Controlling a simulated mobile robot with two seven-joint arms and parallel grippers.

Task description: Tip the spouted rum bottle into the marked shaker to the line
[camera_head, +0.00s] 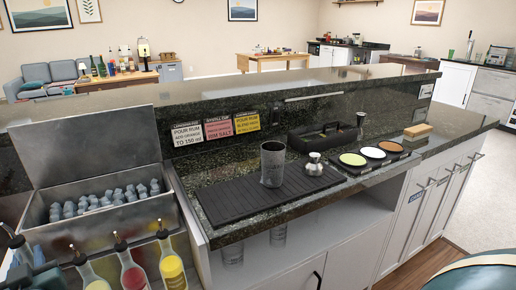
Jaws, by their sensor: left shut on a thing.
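A metal shaker tin (272,165) stands upright on a black ribbed bar mat (228,207) on the dark stone counter. Its inside and any line are too small to read. My left gripper (33,268) is at the bottom left corner, partly cut off by the frame edge. It is shut on what looks like a bottle with a dark spout (16,241), roughly upright and well left of the shaker. The bottle's lower part is hidden, and its label is not readable. My right gripper is not in view.
Several spouted bottles (132,268) stand in front of an open steel bin (105,205). A small metal stopper-like piece (314,166) sits right of the shaker. A tray of coloured discs (353,159) lies beyond it. Instruction cards (187,134) hang on the raised ledge behind.

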